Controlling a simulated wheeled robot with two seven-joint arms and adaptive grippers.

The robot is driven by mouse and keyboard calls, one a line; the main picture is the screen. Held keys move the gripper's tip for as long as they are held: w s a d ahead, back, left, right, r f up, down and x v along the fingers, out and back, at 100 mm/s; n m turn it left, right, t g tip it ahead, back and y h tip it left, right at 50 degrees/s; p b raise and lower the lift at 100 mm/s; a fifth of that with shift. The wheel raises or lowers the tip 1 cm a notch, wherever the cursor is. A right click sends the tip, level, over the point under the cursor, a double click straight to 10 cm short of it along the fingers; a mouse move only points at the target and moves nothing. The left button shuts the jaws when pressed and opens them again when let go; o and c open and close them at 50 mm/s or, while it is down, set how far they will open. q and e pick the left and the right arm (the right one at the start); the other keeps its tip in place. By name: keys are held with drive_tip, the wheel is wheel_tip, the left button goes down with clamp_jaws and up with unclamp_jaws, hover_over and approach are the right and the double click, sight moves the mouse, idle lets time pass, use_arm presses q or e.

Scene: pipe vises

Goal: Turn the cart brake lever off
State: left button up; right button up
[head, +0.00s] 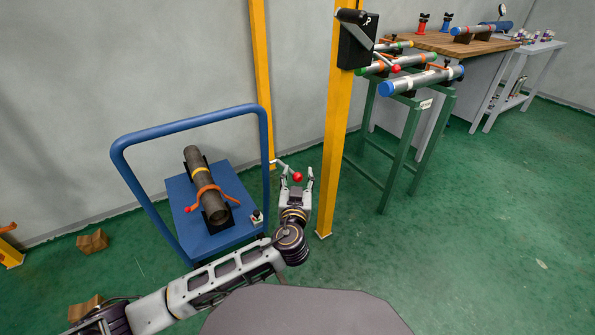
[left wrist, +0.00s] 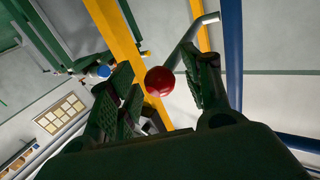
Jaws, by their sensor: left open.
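The blue cart (head: 196,214) stands at the left with a tall blue tube handle. Its brake lever is a light rod with a red ball knob (head: 297,176) beside the cart's right side. My left gripper (head: 297,180) is open, with its fingers on either side of the red knob in the head view. In the left wrist view the red knob (left wrist: 160,81) sits between the open fingers, with the lever rod (left wrist: 186,45) running up and right from it. I cannot tell whether a finger touches the knob. My right gripper is not in view.
A dark pipe (head: 205,185) with an orange strap lies on the cart. A yellow post (head: 335,135) carrying a black box (head: 356,42) with another red-knobbed lever stands right of my gripper. A green pipe rack (head: 408,140) stands beyond. Open green floor lies at the right.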

use_arm(q)
drive_tip(key=shift+w, duration=0.2)
drive_tip(key=shift+c, duration=0.5)
clamp_jaws()
